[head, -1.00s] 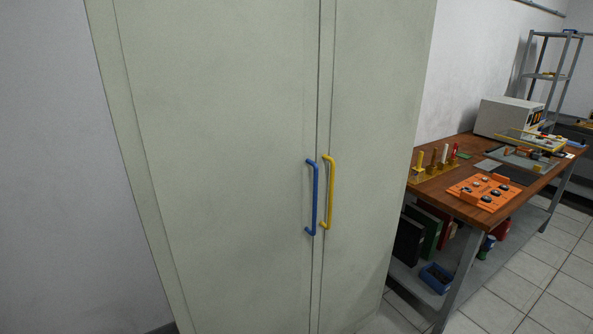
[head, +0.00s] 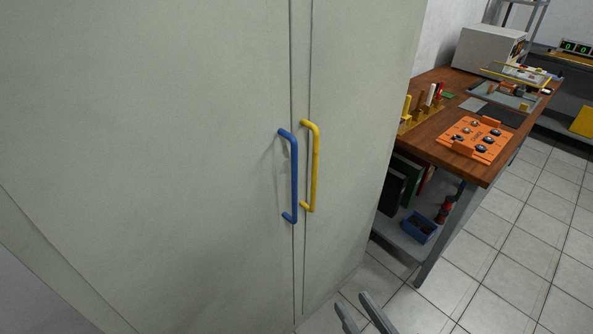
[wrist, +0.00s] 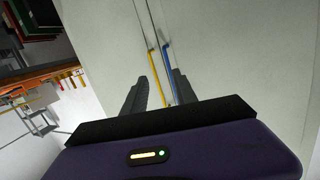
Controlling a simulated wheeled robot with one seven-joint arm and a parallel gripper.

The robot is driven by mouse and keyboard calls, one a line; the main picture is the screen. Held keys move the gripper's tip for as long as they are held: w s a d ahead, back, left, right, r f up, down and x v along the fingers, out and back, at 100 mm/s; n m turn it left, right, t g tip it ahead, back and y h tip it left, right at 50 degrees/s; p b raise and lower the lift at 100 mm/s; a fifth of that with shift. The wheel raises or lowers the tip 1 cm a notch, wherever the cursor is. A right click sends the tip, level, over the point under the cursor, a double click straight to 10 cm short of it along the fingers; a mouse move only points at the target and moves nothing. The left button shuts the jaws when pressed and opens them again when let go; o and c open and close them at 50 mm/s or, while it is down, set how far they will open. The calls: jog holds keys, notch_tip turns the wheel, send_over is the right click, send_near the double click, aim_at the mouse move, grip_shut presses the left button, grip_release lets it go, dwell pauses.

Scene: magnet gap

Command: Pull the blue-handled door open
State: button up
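The blue handle (head: 294,178) is an upright bar on the left door (head: 150,140) of a tall pale cabinet, beside the seam between its two doors. The left door looks shut. A yellow handle (head: 315,165) stands close to its right on the right door (head: 360,130). My gripper (head: 352,299) shows at the bottom of the head view, below and right of the handles, its fingers apart and empty. In the wrist view my gripper (wrist: 160,75) points at the cabinet, with the blue handle (wrist: 168,62) and the yellow handle (wrist: 153,65) seen beyond and between the fingers.
A wooden workbench (head: 435,133) stands right of the cabinet, with an orange tray (head: 474,139) and a white box-shaped device (head: 487,48) on top. A blue bin (head: 418,228) sits on its lower shelf. The tiled floor (head: 490,270) at the lower right is clear.

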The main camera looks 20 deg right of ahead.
jog(key=w+r+t, duration=0.1)
jog(key=w+r, duration=0.4)
jog(key=w, duration=0.6)
jog(key=n+y+b, duration=0.2)
send_near(296, 171)
jog(key=w, duration=0.3)
jog(key=shift+t, duration=0.3)
jog(key=w, duration=0.2)
jog(key=w+p, duration=0.1)
jog(key=w, duration=0.2)
jog(key=w+a, duration=0.1)
jog(key=w, duration=0.1)
jog(key=shift+w+f, duration=0.25)
jog(key=shift+w, duration=0.1)
jog(key=shift+c, duration=0.2)
grip_shut()
